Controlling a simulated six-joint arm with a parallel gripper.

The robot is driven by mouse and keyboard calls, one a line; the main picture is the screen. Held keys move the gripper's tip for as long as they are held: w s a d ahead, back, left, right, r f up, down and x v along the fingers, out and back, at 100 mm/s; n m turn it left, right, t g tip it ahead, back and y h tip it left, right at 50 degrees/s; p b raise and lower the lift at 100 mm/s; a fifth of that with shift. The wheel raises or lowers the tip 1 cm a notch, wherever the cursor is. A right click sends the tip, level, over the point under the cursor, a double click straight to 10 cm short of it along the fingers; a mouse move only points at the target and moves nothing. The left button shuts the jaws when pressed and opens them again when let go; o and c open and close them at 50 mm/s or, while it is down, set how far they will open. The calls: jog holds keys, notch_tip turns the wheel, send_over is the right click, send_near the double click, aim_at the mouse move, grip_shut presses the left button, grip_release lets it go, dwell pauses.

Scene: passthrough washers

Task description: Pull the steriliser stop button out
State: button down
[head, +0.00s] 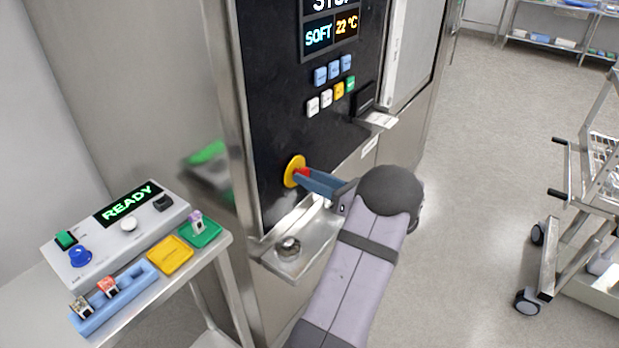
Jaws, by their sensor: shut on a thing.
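The steriliser stop button (301,174) is red and sits on a round yellow backing (289,170) low on the black front panel. My gripper (307,178) reaches it from the right, its blue fingers shut on the red button. The fingers and arm hide part of the button, so I cannot tell how far out it stands. The steriliser display (333,30) above reads "SOFT" and "22 °C", with "STOP" partly cut off at the top edge.
Coloured keys (331,85) and a slot with a printed slip (375,120) are above my gripper. A small steel shelf (268,255) juts out below it. A side table holds a "READY" console (120,228) and trays. A trolley (575,240) stands right; the floor between is clear.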

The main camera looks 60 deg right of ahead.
jog(key=shift+s, duration=0.45)
jog(key=c, duration=1.5)
grip_release()
jog(key=shift+o, duration=1.4)
jog(key=shift+s, duration=0.1)
jog(key=s+b, duration=0.2)
jog(key=s, duration=0.5)
jog(key=shift+s, duration=0.15)
